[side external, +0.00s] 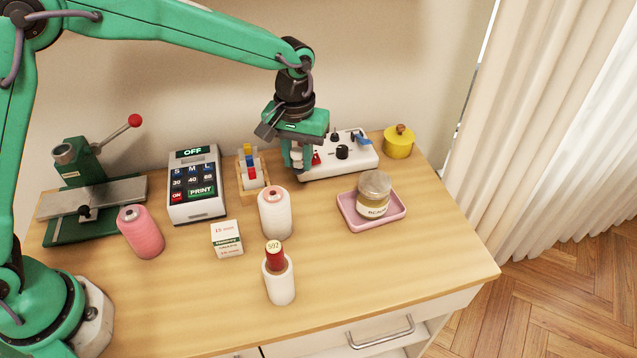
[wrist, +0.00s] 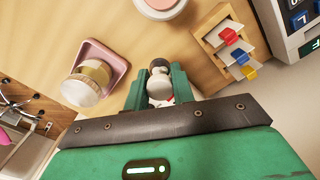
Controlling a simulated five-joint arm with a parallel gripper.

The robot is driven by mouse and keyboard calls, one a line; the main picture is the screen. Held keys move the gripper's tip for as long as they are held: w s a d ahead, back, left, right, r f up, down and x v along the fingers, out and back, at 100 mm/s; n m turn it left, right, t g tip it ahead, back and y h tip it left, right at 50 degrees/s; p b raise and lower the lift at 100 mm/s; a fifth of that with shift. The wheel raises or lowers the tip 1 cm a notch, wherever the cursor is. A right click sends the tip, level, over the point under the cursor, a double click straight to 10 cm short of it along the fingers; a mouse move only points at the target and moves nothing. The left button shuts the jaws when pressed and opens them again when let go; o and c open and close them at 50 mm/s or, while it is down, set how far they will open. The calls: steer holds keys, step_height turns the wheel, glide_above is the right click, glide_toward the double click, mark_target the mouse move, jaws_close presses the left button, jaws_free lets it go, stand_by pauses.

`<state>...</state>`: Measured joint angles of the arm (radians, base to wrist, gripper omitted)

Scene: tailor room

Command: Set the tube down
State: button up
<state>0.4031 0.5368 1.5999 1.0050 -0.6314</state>
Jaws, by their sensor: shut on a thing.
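My gripper (side external: 297,160) is above the back of the table, just in front of the white control box (side external: 345,155). It is shut on a small pale thing with a grey rounded end, seen between the green fingers in the wrist view (wrist: 159,84). This looks like the tube, but the fingers hide much of it. A bit of red shows by its lower end in the wrist view. I cannot tell whether its bottom touches the table. To the left stands a wooden rack (side external: 261,188) with blue, yellow and red pieces; it also shows in the wrist view (wrist: 207,22).
A pink tray (side external: 347,212) with a lidded jar (side external: 373,194) stands right of my gripper. A yellow pot (side external: 398,142) is at the back right. The right front is clear.

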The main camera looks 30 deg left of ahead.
steer(key=s+d+r+m, duration=0.1)
steer(key=s+d+m, duration=0.2)
steer(key=s+d, duration=1.8)
glide_above(346, 278)
step_height(346, 278, down, 7)
steer(key=shift+r, duration=0.1)
steer(key=shift+f, duration=2)
steer(key=shift+f, duration=0.15)
steer(key=o, duration=1)
